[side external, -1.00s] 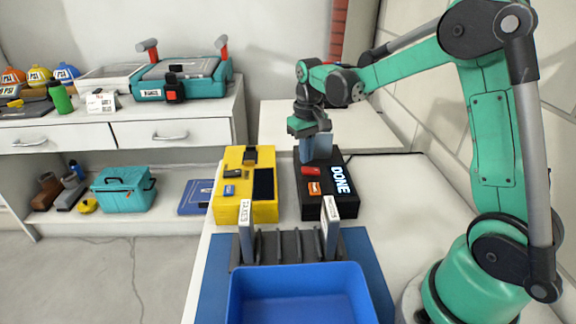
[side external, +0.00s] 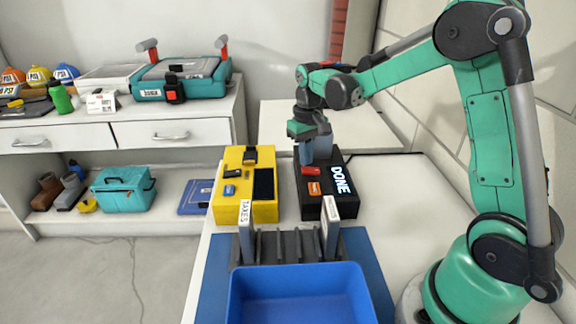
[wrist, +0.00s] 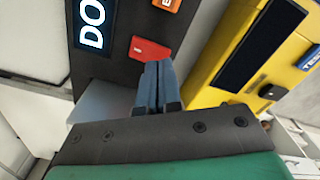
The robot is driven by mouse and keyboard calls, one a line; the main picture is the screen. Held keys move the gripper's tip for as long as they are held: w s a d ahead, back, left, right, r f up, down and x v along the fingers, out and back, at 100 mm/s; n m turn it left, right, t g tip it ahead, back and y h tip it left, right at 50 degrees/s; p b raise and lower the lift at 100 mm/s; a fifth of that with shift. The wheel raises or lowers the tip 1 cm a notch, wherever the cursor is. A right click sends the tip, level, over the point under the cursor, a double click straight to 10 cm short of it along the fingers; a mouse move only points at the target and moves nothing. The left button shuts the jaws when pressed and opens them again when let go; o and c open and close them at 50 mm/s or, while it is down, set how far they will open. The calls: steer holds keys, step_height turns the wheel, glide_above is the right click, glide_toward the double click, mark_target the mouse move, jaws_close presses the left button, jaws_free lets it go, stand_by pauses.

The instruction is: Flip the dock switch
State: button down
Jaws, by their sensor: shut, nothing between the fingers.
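A black box (side external: 312,205) with a lit "DONE" display (side external: 341,180) stands on the table. On its top are a red switch piece (side external: 308,171) and an orange labelled button (side external: 314,188). No label reading "dock" is legible. My gripper (side external: 312,161) is shut and empty, pointing down over the far end of the black box. In the wrist view its blue-grey fingertips (wrist: 158,66) are right beside the red switch (wrist: 150,48). I cannot tell whether they touch it.
A yellow box (side external: 231,208) with a dark screen and a blue button stands close left of the black box. A grey slotted rack (side external: 285,247) with upright cards and a blue bin (side external: 300,290) stand in front. The white table right of the black box is clear.

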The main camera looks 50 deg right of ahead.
steer(key=shift+f, duration=0.75)
steer(key=shift+r, duration=0.1)
stand_by(0.3)
steer(key=shift+r, duration=3.4)
